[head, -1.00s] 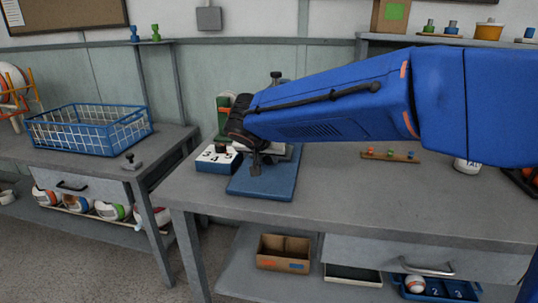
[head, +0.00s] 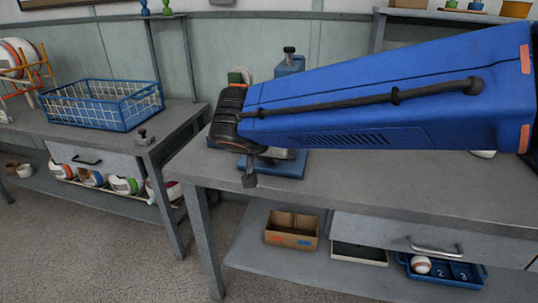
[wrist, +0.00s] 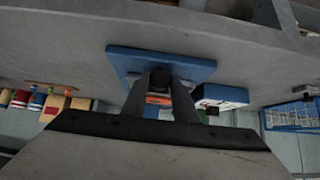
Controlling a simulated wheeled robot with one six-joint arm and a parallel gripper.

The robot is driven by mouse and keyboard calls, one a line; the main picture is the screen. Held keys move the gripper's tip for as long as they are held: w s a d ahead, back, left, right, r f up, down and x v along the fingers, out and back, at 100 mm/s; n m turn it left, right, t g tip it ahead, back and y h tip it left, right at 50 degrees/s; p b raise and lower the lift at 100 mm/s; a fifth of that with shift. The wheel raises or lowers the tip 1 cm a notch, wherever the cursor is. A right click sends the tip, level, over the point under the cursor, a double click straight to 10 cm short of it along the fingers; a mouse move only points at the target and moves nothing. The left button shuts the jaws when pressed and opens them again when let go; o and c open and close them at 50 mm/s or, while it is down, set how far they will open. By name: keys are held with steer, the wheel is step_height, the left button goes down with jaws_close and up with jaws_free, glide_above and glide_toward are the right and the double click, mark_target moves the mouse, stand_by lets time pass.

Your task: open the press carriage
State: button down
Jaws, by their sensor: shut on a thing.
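The press stands on the right bench, mostly hidden behind my arm. Its blue base plate (head: 288,168) shows below the arm, and its blue upper body with a dark knob (head: 289,50) shows above it. A grey carriage part (head: 277,154) shows just over the plate. My gripper (head: 250,178) points down at the plate's front left edge. In the wrist view my gripper (wrist: 160,88) is shut on a dark round knob (wrist: 160,77), seemingly the carriage handle, with the blue base plate (wrist: 120,60) beyond it. How far the carriage is out is hidden.
A blue and white numbered block (wrist: 222,96) stands beside the press. A blue wire basket (head: 105,105) and a small dark-knobbed object (head: 143,137) are on the left bench. The right bench top (head: 400,185) is clear in front. A cardboard box (head: 292,229) sits on the shelf below.

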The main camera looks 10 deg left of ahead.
steer(key=c, duration=1.4)
jaws_free()
steer(key=shift+c, duration=0.2)
steer(key=v, duration=1.7)
steer(key=shift+r, duration=0.2)
steer(key=shift+s, duration=0.1)
steer(key=w+d+f+g+h, duration=0.1)
steer(key=w+d+f+g, duration=0.2)
steer(key=d, duration=0.9)
steer(key=w+d+f, duration=0.2)
steer(key=d+f, duration=0.3)
steer(key=d, duration=0.7)
steer(key=s+d+f, duration=0.5)
steer(key=d+f, duration=0.2)
steer(key=d, duration=0.2)
steer(key=s+d+f+g+y, duration=0.1)
steer(key=s+d+f, duration=0.5)
steer(key=d, duration=0.4)
steer(key=shift+s+d+f, duration=0.25)
steer(key=shift+s+f, duration=0.1)
steer(key=shift+f, duration=0.2)
